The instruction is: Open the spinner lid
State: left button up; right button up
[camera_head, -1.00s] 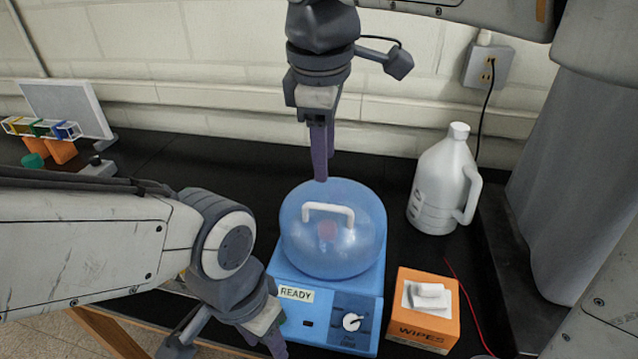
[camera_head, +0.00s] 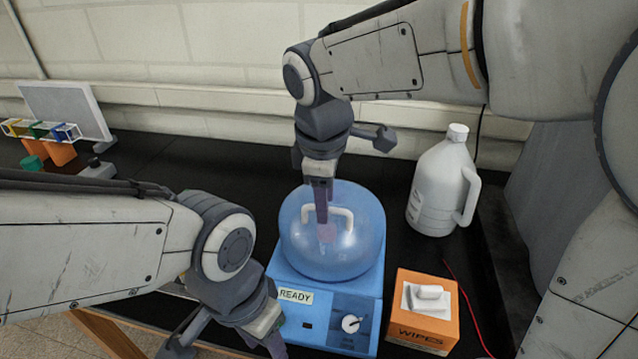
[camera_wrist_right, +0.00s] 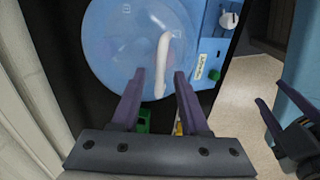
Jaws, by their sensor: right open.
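The spinner (camera_head: 330,318) is a blue box with a READY label and a knob on its front. Its translucent blue round lid (camera_head: 365,240) sits closed on top and has a white arched handle (camera_head: 344,214). My right gripper (camera_head: 321,220) points down over the lid at the handle. In the right wrist view its fingers (camera_wrist_right: 160,74) are open, with the handle (camera_wrist_right: 163,52) lying between the tips; contact cannot be told. My left gripper (camera_head: 275,347) is low at the spinner's front left; its fingers show apart and empty in the right wrist view (camera_wrist_right: 284,108).
An orange wipes box (camera_head: 424,322) stands right of the spinner, with a white jug (camera_head: 437,190) behind it. A red cord (camera_head: 466,299) lies at the right. A tube rack (camera_head: 40,130) and grey panel (camera_head: 66,108) stand far left. Black bench behind the spinner is clear.

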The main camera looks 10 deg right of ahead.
grip_shut()
jog(key=shift+a, duration=0.1)
dwell(1.2)
